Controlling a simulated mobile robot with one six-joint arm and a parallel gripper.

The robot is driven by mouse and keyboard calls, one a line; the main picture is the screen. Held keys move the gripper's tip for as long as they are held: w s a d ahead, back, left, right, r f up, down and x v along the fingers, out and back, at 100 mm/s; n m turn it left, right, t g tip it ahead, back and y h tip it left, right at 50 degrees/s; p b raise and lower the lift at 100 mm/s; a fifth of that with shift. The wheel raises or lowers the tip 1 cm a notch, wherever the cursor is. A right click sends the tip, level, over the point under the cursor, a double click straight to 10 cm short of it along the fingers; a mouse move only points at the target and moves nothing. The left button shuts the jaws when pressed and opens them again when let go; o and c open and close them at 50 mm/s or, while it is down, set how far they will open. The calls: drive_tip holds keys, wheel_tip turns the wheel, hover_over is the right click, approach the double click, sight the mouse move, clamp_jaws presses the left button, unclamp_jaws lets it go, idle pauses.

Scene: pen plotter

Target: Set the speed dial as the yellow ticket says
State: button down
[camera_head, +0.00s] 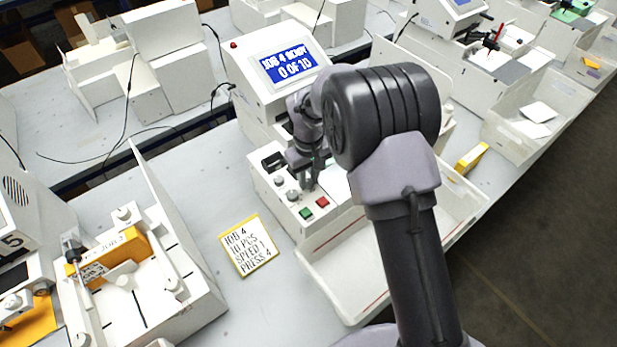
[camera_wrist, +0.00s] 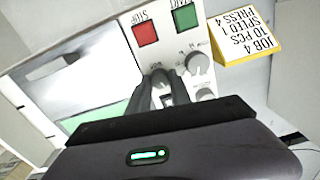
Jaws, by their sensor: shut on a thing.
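The yellow ticket (camera_head: 249,245) stands on the table left of the plotter and reads JOB 4, 10 PCS, SPEED 1, PRESS 4. It also shows in the wrist view (camera_wrist: 245,38). My gripper (camera_head: 308,178) is over the plotter's control panel, and in the wrist view (camera_wrist: 164,82) its fingers are shut on a small grey knob, mostly hidden between them. Two other grey knobs show beside the fingers, an upper one (camera_wrist: 198,63) and a lower one (camera_wrist: 205,95). I cannot read which one is the speed dial, or the held knob's setting.
The plotter's screen (camera_head: 289,65) reads JOB 4 READY, 0 OF 10. A green button (camera_head: 306,213) and a red button (camera_head: 322,202) sit close to my gripper. A white tray (camera_head: 345,275) lies in front. Another station with a yellow block (camera_head: 118,252) stands at left.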

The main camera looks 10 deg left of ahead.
sight(308, 182)
drive_tip(key=c, duration=1.5)
unclamp_jaws()
drive_tip(key=shift+o, duration=0.2)
drive_tip(key=shift+r, duration=0.1)
wheel_tip(308, 182, up, 17)
drive_tip(key=p, duration=0.3)
drive_tip(key=shift+r, duration=0.15)
